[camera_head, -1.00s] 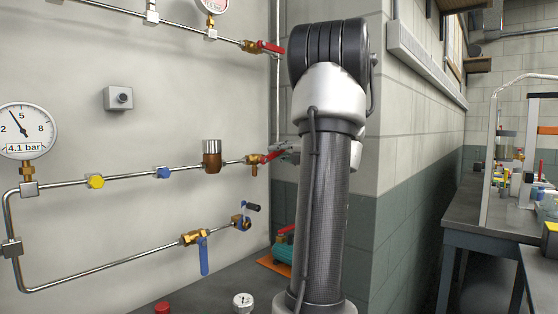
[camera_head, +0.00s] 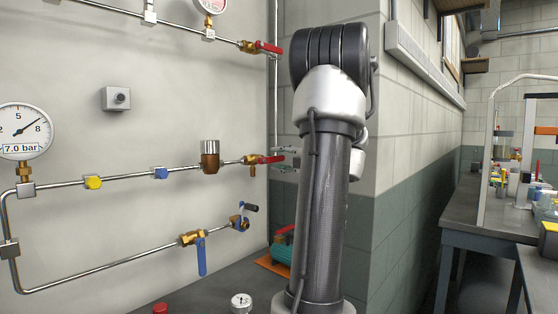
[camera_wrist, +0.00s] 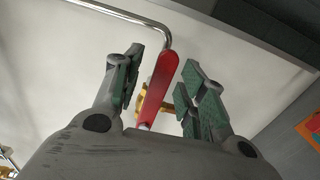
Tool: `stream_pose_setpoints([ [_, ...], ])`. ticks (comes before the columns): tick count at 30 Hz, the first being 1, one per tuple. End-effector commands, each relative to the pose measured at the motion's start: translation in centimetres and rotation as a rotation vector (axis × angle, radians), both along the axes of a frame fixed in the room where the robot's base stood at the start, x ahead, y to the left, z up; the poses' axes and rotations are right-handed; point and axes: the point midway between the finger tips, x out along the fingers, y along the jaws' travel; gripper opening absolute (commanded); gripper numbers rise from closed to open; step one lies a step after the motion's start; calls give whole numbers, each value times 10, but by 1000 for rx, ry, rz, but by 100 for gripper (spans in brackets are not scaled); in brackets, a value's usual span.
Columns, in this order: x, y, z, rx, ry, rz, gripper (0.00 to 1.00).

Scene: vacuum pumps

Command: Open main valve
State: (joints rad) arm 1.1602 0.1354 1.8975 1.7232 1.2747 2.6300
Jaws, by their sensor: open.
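A brass valve with a red lever handle (camera_head: 271,159) sits at the right end of the middle pipe on the wall. Its handle points right, roughly in line with the pipe. In the wrist view the red handle (camera_wrist: 160,78) lies between my two spread fingers, with visible gaps on both sides. My gripper (camera_wrist: 154,88) is open and empty. In the head view my gripper (camera_head: 287,161) is just right of the handle, partly hidden behind my arm. Which valve is the main one is not labelled.
The round gauge (camera_head: 22,131) reads 7.0 bar. Another red-handled valve (camera_head: 262,47) is on the upper pipe, and a blue-handled valve (camera_head: 199,250) is on the lower pipe. A wall corner (camera_head: 379,100) stands right of my arm. A bench (camera_head: 461,215) is farther right.

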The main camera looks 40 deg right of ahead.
Motion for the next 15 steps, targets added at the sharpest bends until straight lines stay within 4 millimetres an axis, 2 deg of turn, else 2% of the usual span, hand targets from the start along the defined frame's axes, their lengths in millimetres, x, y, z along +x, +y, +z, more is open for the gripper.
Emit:
stream_pose_setpoints([
  [15, -8, -1, 0, 0, 0, -1, 41],
])
